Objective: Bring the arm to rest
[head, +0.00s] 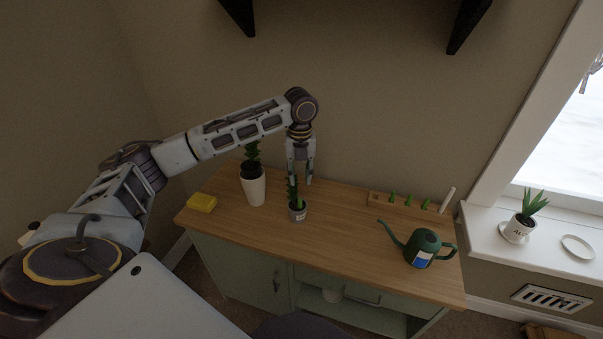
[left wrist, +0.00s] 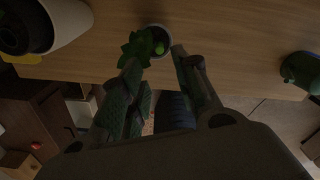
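My left arm reaches in from the left in the head view. My left gripper (head: 300,181) points down above the cabinet's wooden top (head: 340,213). Its two fingers are apart, and they also show apart in the left wrist view (left wrist: 157,58). A small plant in a grey pot (head: 298,214) stands upright on the top just below the fingertips. In the left wrist view the same potted plant (left wrist: 157,38) is just beyond the fingertips; its leaves overlap the finger on the left, and I cannot tell whether they touch. My right gripper is in neither view.
A tall white pot (head: 254,190) with a plant stands left of the gripper, beside a yellow block (head: 201,203). A green watering can (head: 422,248) and a wooden rack (head: 403,205) are to the right.

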